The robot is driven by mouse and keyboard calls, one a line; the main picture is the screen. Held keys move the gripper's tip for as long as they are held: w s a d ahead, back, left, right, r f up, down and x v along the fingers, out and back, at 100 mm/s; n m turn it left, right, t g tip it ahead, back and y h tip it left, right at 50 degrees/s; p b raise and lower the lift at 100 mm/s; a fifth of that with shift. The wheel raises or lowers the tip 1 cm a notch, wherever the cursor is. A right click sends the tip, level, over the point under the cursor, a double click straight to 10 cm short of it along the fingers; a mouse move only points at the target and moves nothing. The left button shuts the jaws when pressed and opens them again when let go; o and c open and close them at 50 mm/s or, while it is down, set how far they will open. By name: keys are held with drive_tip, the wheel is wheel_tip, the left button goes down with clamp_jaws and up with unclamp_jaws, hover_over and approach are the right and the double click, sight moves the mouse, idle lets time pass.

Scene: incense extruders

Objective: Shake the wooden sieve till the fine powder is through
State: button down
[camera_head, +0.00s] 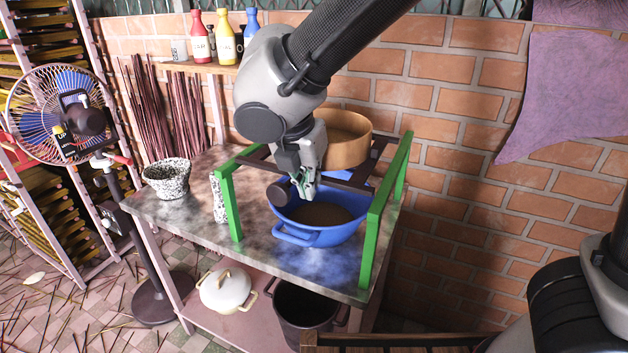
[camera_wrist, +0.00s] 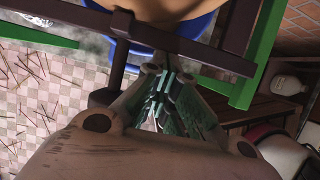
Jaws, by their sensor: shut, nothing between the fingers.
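The round wooden sieve (camera_head: 346,150) rests on dark wooden rails (camera_head: 345,184) between two green side frames (camera_head: 383,215). Its inside is mostly hidden, so I cannot tell how much powder it holds. A blue basin (camera_head: 318,236) stands below with brown powder (camera_head: 318,214) in it. My gripper (camera_head: 309,196) is shut and empty, in front of the sieve and above the basin's near part. In the wrist view, my shut fingertips (camera_wrist: 166,78) are close to the dark front rail (camera_wrist: 185,45); contact is unclear. The sieve's pale curved edge (camera_wrist: 155,8) shows beyond it.
A speckled bowl (camera_head: 167,178) stands at the table's left. A brick wall (camera_head: 460,130) closes the back. A white pot (camera_head: 225,289) and a dark pot (camera_head: 304,308) are below the tabletop. A fan (camera_head: 62,112) stands at the left.

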drive_tip(key=v, duration=1)
drive_tip(key=shift+s, duration=0.2)
drive_tip(key=s, duration=0.3)
drive_tip(key=s+a, duration=0.1)
drive_tip(key=shift+s, duration=0.4)
drive_tip(key=w+d+f, duration=0.3)
drive_tip(key=w+f, duration=0.4)
drive_tip(key=f, duration=0.2)
